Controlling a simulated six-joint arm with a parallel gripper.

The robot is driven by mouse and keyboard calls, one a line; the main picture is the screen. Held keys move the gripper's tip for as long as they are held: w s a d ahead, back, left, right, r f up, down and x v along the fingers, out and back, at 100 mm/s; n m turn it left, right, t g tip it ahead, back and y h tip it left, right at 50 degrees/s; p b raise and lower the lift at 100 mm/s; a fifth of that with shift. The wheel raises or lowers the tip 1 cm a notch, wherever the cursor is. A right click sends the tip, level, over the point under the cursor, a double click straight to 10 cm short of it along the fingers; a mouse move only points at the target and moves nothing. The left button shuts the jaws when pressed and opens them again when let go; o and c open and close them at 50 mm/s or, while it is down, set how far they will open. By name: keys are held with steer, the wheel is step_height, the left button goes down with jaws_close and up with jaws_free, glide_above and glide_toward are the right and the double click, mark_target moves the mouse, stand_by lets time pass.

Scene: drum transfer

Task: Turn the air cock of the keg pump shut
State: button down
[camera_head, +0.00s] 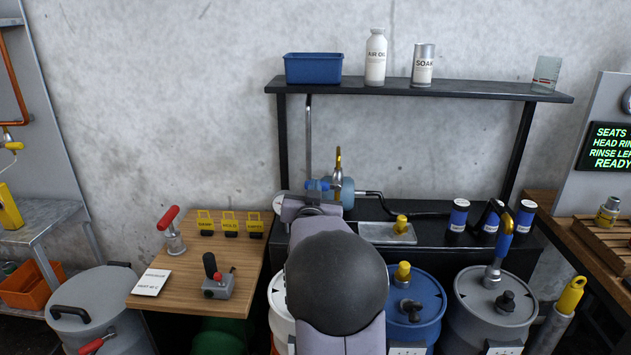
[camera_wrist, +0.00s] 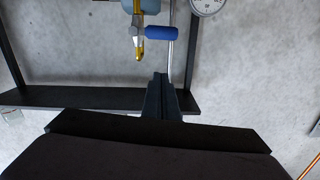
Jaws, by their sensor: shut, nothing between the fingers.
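The keg pump assembly (camera_head: 347,192) is at the back of the black bench in the head view, partly hidden behind my arm. A short blue handle (camera_head: 318,185), which looks like the air cock's lever, sits there beside a brass-coloured upright part (camera_head: 338,160). In the wrist view the blue handle (camera_wrist: 162,33) lies sideways, next to the brass part (camera_wrist: 139,45) and in front of a metal pipe. My gripper (camera_wrist: 161,78) is shut and empty, its tips apart from the handle in the picture. In the head view my arm hides most of the gripper.
A pressure gauge (camera_wrist: 207,5) is near the handle. A black shelf (camera_head: 430,89) above the bench carries a blue bin (camera_head: 313,68), bottles and a glass. Drums (camera_head: 495,300) stand below. A wooden side table (camera_head: 190,272) with small tools is to the left.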

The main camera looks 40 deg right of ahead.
steer(key=r+p, duration=0.1)
steer(key=p, duration=0.1)
steer(key=shift+n+p, duration=0.3)
steer(key=shift+p, duration=0.1)
steer(key=shift+f+p, duration=0.3)
steer(key=shift+p, duration=0.4)
steer(key=shift+w, duration=0.1)
steer(key=w+d+f+p, duration=0.4)
steer(key=w+d, duration=0.3)
steer(key=shift+w+d+f+p, duration=0.2)
steer(key=shift+w+f+p, duration=0.1)
steer(key=shift+p, duration=0.05)
